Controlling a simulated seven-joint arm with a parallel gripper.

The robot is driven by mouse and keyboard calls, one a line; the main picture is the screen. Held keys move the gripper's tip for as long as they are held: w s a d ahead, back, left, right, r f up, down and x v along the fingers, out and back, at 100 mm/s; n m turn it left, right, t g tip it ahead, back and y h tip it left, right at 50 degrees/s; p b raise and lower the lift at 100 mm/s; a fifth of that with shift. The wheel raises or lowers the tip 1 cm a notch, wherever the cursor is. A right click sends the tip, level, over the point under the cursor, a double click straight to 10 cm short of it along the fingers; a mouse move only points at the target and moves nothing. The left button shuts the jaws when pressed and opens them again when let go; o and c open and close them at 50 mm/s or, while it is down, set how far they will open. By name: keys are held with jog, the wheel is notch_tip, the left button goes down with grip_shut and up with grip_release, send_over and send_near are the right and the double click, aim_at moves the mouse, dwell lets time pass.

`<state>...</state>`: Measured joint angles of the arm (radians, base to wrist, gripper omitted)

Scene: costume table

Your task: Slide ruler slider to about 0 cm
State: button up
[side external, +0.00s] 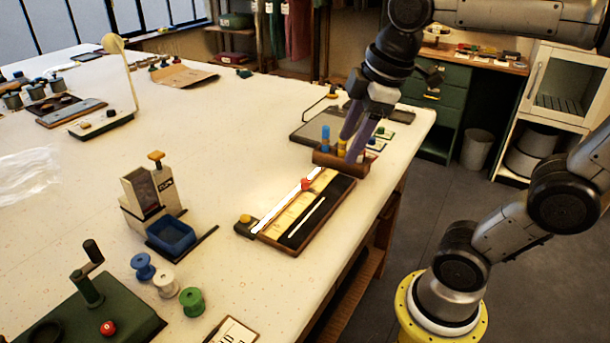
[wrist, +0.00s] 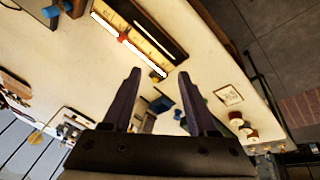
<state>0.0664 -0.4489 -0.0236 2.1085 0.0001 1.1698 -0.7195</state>
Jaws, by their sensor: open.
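The ruler (side external: 283,213) is a pale scale strip on a dark wood-edged board, lying near the table's right edge. Its red slider (side external: 307,185) sits towards the far end of the strip in the side view. The ruler (wrist: 153,50) and the red slider (wrist: 122,37) also show at the top of the wrist view. The scale numbers are too small to read. My gripper (side external: 348,147) is open and empty, above the table beyond the ruler's far end, apart from the slider. Its two spread fingers (wrist: 159,75) show in the wrist view.
A label dispenser (side external: 155,190) with a blue tray (side external: 171,236) stands to the left. Spools (side external: 165,284) lie nearer the camera.

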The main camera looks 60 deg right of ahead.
jog(key=w+d+r+n+g, duration=0.1)
jog(key=w+d+n, duration=0.1)
jog(key=w, duration=0.4)
jog(key=g, duration=0.3)
send_over(305, 180)
notch_tip(305, 180, down, 6)
notch_tip(305, 180, down, 13)
jog(key=shift+f, duration=0.15)
grip_shut()
dwell(0.8)
